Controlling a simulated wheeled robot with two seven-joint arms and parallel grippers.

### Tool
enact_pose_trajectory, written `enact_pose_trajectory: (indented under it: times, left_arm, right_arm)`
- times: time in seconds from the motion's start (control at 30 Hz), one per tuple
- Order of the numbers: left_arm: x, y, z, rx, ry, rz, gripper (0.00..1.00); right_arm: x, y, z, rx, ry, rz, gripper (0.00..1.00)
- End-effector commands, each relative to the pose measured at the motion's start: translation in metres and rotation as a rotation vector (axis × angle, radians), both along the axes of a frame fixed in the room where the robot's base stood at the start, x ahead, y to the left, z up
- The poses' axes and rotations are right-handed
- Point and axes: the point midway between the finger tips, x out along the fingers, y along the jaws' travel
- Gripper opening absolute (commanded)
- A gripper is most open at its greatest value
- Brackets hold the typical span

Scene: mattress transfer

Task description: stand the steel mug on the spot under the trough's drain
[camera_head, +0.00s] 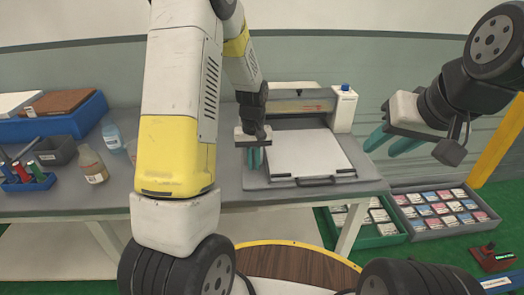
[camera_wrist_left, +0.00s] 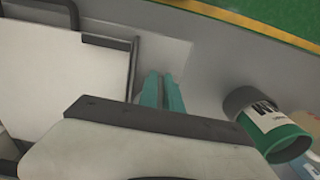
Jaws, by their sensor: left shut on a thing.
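My left gripper (camera_head: 253,157) points down at the left edge of a grey board on the bench. Its teal fingers also show in the left wrist view (camera_wrist_left: 162,92), close together beside a white panel. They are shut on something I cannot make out. My right gripper (camera_head: 392,143) is raised at the right, its teal fingers apart, with nothing seen between them. I can make out no steel mug, trough, drain or spot under it in either view. My left arm hides part of the bench.
The grey board (camera_head: 360,172) carries a white panel (camera_head: 305,150). A machine (camera_head: 343,110) stands behind. A green-and-grey container (camera_wrist_left: 268,120) is right of my left fingers. Bottles (camera_head: 93,165) and a blue tray (camera_head: 60,125) are at left. Label-filled crates (camera_head: 440,207) stand right of the bench.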

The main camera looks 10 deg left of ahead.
Motion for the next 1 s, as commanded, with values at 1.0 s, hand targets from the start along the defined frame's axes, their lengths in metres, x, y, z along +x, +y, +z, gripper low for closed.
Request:
enact_pose_trajectory:
  times: [1.0]
  left_arm:
    - [0.075,0.022,-0.007,0.0,-0.001,0.0,0.0]
  right_arm:
    - [0.0,0.0,0.0,0.0,0.0,0.0,0.36]
